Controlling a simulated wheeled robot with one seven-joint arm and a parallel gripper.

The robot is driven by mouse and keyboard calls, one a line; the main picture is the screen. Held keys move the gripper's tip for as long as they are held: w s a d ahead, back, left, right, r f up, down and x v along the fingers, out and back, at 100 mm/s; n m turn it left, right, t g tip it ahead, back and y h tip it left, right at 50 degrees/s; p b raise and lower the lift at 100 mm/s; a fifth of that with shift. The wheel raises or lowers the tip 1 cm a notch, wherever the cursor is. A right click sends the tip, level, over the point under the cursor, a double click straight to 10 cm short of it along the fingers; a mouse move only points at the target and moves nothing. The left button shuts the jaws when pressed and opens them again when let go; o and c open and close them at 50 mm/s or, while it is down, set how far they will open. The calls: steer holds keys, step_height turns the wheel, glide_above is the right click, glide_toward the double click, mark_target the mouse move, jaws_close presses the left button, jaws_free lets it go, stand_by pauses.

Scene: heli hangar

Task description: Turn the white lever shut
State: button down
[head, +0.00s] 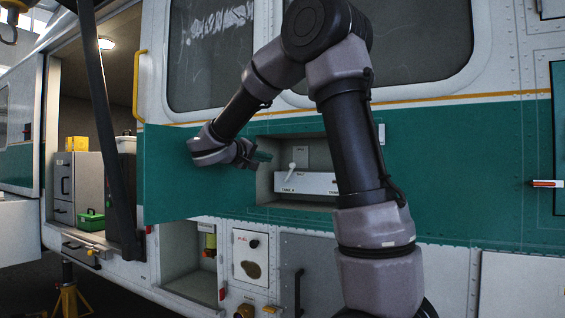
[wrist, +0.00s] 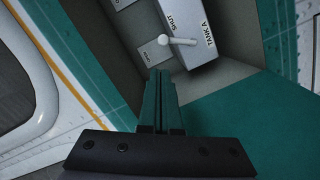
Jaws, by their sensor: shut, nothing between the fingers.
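The white lever (head: 291,170) stands roughly upright, knob up, on a white panel (head: 318,183) inside a recess in the teal side of the helicopter. In the wrist view the lever (wrist: 180,41) shows its round knob at left and its stem running right, near the words SHUT and TANK A. My gripper (head: 266,156) is at the left mouth of the recess, left of the lever. In the wrist view my gripper (wrist: 160,74) has its green fingers together and empty, tips just below the knob with a gap. The panel's right part is hidden by my arm.
The recess wall (head: 265,185) is close to my gripper on the left. An open doorway with a grey cabinet (head: 88,185) and green box (head: 91,220) is at far left. Below are an open bay (head: 188,265) and a black handle (head: 299,292).

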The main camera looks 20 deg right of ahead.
mark_target(289, 173)
steer(key=w+d+m, duration=0.1)
steer(key=w+d, duration=0.4)
steer(key=d, duration=0.3)
steer(key=shift+f+m, duration=0.3)
steer(key=shift+f, duration=0.15)
steer(key=shift+s+d+f+m+y, duration=0.1)
steer(key=shift+s+d+m+y, duration=0.3)
steer(key=shift+m, duration=0.4)
steer(key=s+d+f+m, duration=0.1)
steer(key=m, duration=0.1)
steer(key=s+f+m, duration=0.1)
steer(key=m, duration=0.2)
steer(key=s+d+f+m+t+y, duration=0.1)
steer(key=m, duration=0.1)
steer(key=shift+s+d+f+m, duration=0.15)
steer(key=shift+d+m, duration=0.15)
steer(key=shift+d, duration=0.05)
steer(key=shift+s+d+f, duration=0.1)
steer(key=shift+s+f, duration=0.05)
steer(key=shift+f, duration=0.35)
